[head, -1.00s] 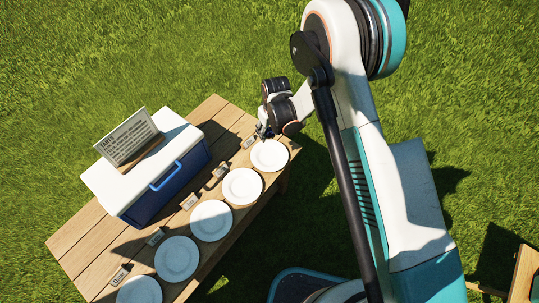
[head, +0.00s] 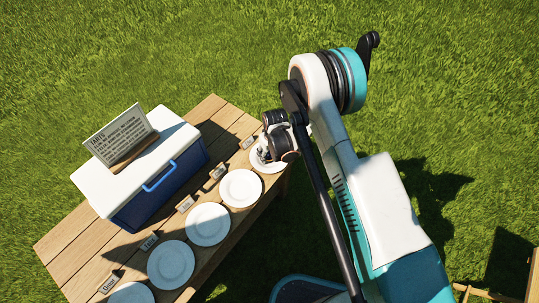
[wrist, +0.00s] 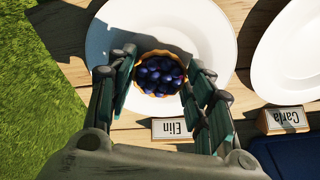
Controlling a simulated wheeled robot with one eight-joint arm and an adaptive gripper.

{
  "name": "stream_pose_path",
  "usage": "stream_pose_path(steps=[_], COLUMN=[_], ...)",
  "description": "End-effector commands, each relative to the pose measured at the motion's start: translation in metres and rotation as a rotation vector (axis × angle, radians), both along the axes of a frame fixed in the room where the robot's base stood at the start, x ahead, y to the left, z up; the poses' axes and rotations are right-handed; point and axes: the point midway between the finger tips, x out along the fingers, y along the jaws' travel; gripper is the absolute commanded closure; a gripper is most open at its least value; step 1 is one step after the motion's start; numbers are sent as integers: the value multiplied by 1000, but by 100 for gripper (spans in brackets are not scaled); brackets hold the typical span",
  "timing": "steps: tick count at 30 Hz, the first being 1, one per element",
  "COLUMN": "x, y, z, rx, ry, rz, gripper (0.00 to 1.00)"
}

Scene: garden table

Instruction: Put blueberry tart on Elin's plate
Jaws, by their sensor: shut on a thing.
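The blueberry tart (wrist: 158,78), a small golden crust filled with dark blue berries, is between the fingers of my gripper (wrist: 160,62) in the wrist view. My gripper is shut on it. The tart is over Elin's plate (wrist: 215,35), a white round plate with the "Elin" card (wrist: 175,128) beside it. I cannot tell whether the tart touches the plate. In the head view my gripper (head: 264,155) is over the plate at the table's right end (head: 275,168), partly covering it. The tart cannot be made out there.
Several more white plates (head: 240,188) with name cards run down the wooden table (head: 70,235). Carla's plate (wrist: 290,50) is beside Elin's. A blue cooler (head: 165,185) with a white lid bears a sign (head: 120,135). Grass lies around the table.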

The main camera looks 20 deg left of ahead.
Motion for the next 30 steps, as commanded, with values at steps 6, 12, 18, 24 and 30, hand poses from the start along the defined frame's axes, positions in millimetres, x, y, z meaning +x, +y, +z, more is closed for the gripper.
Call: stream_pose_path(steps=[6,12,18,24,30], x=[0,0,0,0,-1], y=[0,0,0,0,-1], z=[-2,-5,-5,-5,11], rx=[0,0,0,0,0], ry=[0,0,0,0,0], rz=[0,0,0,0,0], gripper=[76,50,33,33,33])
